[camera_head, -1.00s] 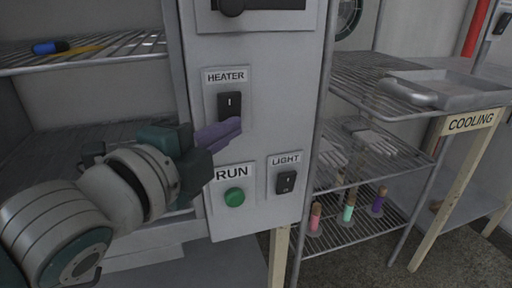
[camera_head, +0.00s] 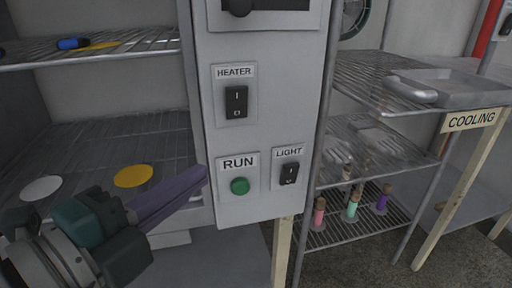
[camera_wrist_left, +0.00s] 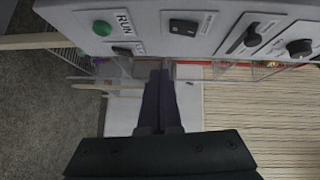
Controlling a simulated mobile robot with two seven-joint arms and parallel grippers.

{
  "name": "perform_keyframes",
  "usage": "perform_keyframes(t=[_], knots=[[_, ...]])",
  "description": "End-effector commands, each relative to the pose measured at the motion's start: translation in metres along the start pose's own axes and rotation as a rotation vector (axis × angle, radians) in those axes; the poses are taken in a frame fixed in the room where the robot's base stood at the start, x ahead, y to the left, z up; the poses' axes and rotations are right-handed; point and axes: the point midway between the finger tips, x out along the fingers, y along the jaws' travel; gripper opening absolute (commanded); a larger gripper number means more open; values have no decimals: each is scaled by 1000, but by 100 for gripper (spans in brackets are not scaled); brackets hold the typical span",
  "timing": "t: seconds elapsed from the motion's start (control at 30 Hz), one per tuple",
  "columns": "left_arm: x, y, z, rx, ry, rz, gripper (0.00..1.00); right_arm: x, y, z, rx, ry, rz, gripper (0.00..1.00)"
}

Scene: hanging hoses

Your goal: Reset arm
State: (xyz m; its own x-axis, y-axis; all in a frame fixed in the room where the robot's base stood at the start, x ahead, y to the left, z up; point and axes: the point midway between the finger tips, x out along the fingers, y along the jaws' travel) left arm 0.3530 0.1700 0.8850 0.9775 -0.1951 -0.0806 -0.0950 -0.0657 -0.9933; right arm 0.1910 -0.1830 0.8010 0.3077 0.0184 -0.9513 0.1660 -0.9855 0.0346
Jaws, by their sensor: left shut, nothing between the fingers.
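My left gripper (camera_head: 200,176) is shut and empty, its purple fingers together. In the head view it is at the lower left, just left of the RUN label on the grey control panel (camera_head: 262,196). It also shows in the left wrist view (camera_wrist_left: 160,80), pointing along the panel's face. The panel carries a black HEATER switch (camera_head: 236,101), a green RUN button (camera_head: 239,186) and a black LIGHT switch (camera_head: 289,173). The gripper appears apart from these. My right gripper is in neither view.
Wire shelves at left hold a yellow disc (camera_head: 134,176), a white disc (camera_head: 41,189) and a blue item (camera_head: 73,43). The rack at right holds a metal tray (camera_head: 454,88) and several coloured-topped vials (camera_head: 351,209). A COOLING sign (camera_head: 472,120) hangs on a wooden frame.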

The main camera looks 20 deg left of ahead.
Motion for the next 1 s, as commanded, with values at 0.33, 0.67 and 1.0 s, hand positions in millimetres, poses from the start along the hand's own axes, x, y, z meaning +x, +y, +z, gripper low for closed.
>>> perform_keyframes(t=[0.33,0.67,1.0], knots=[[-1,-12,2,-47,-25,28,0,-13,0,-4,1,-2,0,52],[-58,-89,11,-746,-435,442,0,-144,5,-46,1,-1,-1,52],[-176,-162,-34,-1295,-972,828,0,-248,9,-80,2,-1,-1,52]])
